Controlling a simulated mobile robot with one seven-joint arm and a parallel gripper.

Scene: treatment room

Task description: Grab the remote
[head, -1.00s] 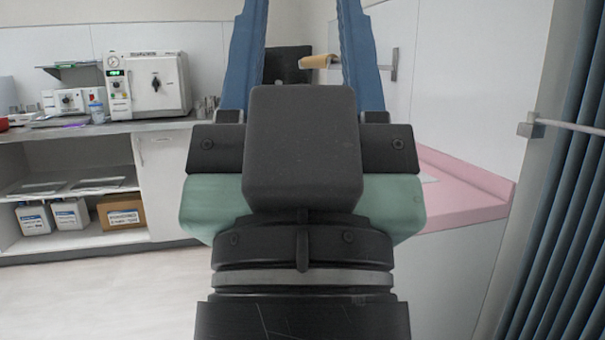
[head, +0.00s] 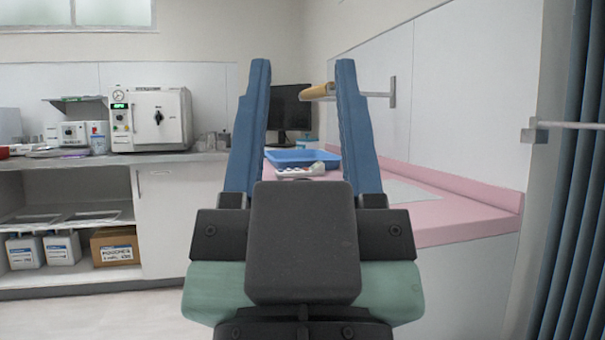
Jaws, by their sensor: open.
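My gripper (head: 303,68) is open, its two blue fingers pointing up and away with nothing between them. Between the fingers, farther off, a pink-topped counter (head: 450,212) shows. A small white item with dark and reddish marks (head: 302,171) lies on it, in front of a blue tray (head: 290,157). I cannot tell whether this white item is the remote, and I see no other clear remote. My gripper hides part of the counter top.
A monitor (head: 291,108) stands behind the tray. A wall rail with a paper roll (head: 318,91) hangs above the counter. A blue curtain (head: 575,200) is at the right. A white autoclave (head: 150,119) stands on the left bench, with boxes on shelves below. Floor at lower left is clear.

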